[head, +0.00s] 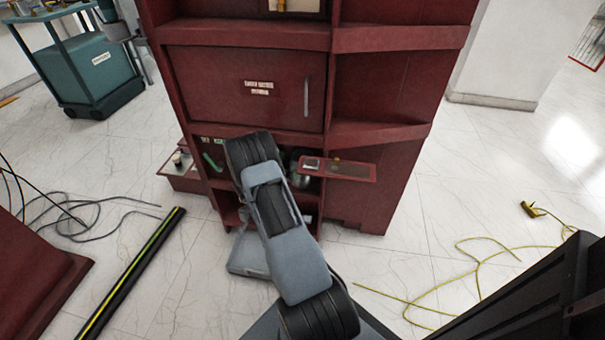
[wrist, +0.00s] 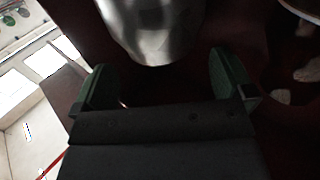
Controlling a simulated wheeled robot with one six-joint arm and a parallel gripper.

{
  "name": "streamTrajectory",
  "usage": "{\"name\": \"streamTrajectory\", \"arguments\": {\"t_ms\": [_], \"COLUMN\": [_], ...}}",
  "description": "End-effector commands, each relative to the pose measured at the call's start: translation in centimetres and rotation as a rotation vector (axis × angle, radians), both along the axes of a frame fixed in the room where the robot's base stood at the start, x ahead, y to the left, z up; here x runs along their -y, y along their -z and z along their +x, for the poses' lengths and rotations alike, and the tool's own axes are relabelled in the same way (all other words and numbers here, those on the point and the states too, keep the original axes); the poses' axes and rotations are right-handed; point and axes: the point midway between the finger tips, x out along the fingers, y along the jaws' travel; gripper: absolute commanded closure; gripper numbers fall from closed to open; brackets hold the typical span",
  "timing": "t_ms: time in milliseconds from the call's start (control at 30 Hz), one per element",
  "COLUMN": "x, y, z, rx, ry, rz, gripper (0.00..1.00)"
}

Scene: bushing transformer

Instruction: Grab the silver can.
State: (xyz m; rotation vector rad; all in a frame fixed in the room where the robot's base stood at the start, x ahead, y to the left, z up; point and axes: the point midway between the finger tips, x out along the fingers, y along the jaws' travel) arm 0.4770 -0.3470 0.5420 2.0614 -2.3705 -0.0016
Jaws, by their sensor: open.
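The silver can (wrist: 152,28) shows at the top of the wrist view, shiny and cut off by the frame edge. My gripper (wrist: 161,72) is open, with one green finger on each side below the can. The can's near end lies about at the gap between the fingertips, and I see no finger touching it.
A dark red cabinet (head: 390,100) stands ahead, with a closed upper door (head: 200,90). A small red ledge (head: 345,171) juts out right of my arm. A black-yellow bar (head: 132,270) and a yellow cable (head: 480,262) lie on the pale floor.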

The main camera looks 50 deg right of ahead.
Motion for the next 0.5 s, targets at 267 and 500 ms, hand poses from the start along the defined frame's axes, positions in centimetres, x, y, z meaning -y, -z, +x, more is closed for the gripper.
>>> {"name": "streamTrajectory", "arguments": {"t_ms": [267,500], "x": [3.8,4.5], "y": [0.0,-0.1], "z": [-0.5,-0.6], "rx": [0.002,0.001], "ry": [0.005,0.002], "rz": [-0.001,-0.001], "gripper": [0.0,0.0]}}
